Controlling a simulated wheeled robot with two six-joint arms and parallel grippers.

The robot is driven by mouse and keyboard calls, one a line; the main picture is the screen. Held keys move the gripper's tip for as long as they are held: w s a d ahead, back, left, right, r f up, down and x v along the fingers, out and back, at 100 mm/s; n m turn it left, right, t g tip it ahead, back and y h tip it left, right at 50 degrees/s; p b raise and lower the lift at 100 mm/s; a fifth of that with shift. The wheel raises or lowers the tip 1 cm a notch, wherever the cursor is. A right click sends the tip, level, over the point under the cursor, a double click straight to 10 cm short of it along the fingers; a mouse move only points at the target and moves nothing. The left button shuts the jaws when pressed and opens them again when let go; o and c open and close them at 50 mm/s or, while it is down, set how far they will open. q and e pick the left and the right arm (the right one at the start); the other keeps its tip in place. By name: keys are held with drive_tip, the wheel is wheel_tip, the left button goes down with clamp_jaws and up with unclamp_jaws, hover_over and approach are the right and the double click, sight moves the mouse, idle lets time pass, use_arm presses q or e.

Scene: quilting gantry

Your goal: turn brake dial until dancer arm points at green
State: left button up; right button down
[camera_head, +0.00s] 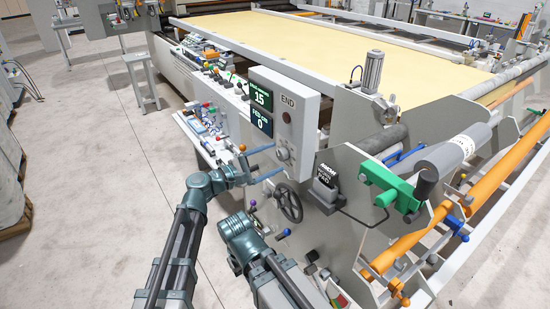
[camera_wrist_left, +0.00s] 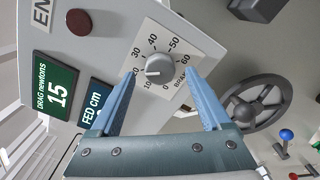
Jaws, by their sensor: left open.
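The brake dial (camera_wrist_left: 159,68) is a round grey knob on a white scale plate marked from 0 to 60, on a grey panel. In the head view the dial (camera_head: 283,153) sits low on that panel. My left gripper (camera_wrist_left: 161,80) is open; its two blue fingers stand on either side of the knob in the wrist view, with gaps to it. In the head view the left gripper (camera_head: 277,160) reaches the panel from the left. The knob's exact setting is hard to read. I cannot make out the dancer arm or its green mark for certain.
A drag display (camera_wrist_left: 57,95) reads 15 newtons, above a fed display (camera_head: 261,120) reading 0. A red-brown END button (camera_wrist_left: 79,21) and a black handwheel (camera_head: 288,202) flank the dial. A green bracket (camera_head: 385,181) and orange rollers (camera_head: 490,185) stand right.

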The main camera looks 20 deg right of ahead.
use_arm(q)
drive_tip(key=shift+x, duration=0.8)
clamp_jaws()
drive_tip(key=shift+m, duration=0.3)
drive_tip(key=shift+m, duration=3.1)
